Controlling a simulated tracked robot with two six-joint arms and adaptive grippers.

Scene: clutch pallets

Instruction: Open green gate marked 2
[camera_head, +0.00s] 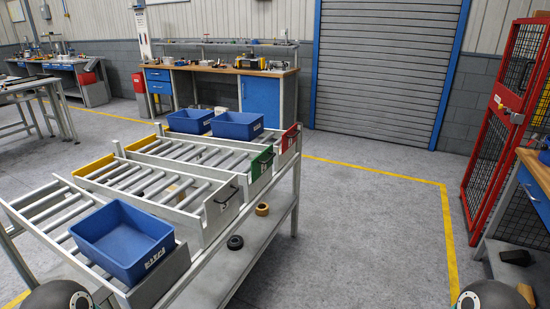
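The green gate (262,163) stands upright across the end of one lane of the roller rack (262,235), on the side facing the clear floor. It has a dark handle and a small pale label, too small to read. The lane behind it holds bare rollers. A red gate (291,138) stands beyond it at the far lane, and a grey gate (222,205) with a dark handle stands at the nearer lane. Neither of my grippers is in view; only dark rounded parts of my arms show at the bottom left and bottom right corners.
A blue bin (122,235) sits on the nearest lane, and two blue bins (237,125) sit at the far lane. A black ring (235,242) and a brown ring (262,209) lie on the lower shelf. Floor right of the rack is clear up to a red cage (490,140).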

